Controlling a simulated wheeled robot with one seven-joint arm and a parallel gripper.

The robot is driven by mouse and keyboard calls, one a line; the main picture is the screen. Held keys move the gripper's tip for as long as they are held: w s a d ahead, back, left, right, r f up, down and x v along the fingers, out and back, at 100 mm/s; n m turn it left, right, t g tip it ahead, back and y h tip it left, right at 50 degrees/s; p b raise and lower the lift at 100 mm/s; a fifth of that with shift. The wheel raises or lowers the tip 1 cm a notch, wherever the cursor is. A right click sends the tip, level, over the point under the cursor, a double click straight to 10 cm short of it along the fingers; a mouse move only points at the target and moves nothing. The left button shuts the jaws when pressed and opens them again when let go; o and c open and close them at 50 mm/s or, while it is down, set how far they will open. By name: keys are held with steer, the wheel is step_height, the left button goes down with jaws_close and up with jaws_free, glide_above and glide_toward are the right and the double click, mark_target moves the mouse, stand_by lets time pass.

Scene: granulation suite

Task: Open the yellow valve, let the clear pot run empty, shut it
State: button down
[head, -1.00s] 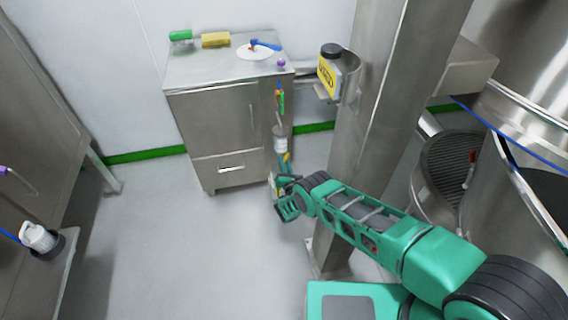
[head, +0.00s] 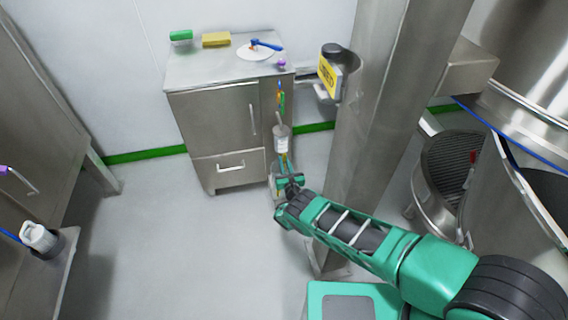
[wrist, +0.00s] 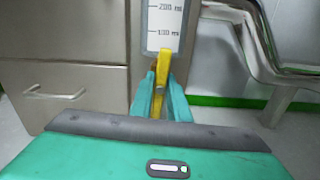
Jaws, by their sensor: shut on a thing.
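The clear pot (wrist: 165,22) hangs at the right side of the steel cabinet. Its white scale with 200 and 100 ml marks fills the top of the wrist view, and it shows small in the head view (head: 282,142). I cannot tell the liquid level. The yellow valve (wrist: 163,66) is just below the scale, its handle looking upright in the picture. My gripper (wrist: 161,92) is shut on it, one teal finger on each side. The fingers hide the lower part of the valve. In the head view my gripper (head: 288,182) is low beside the cabinet.
The steel cabinet (head: 215,115) carries a yellow sponge (head: 216,40), a green block (head: 181,36) and a white dish (head: 256,51). Floor at left is clear.

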steer(key=c, duration=1.7)
jaws_free()
steer(key=v, duration=1)
steer(key=shift+s, duration=0.35)
steer(key=shift+d, duration=0.1)
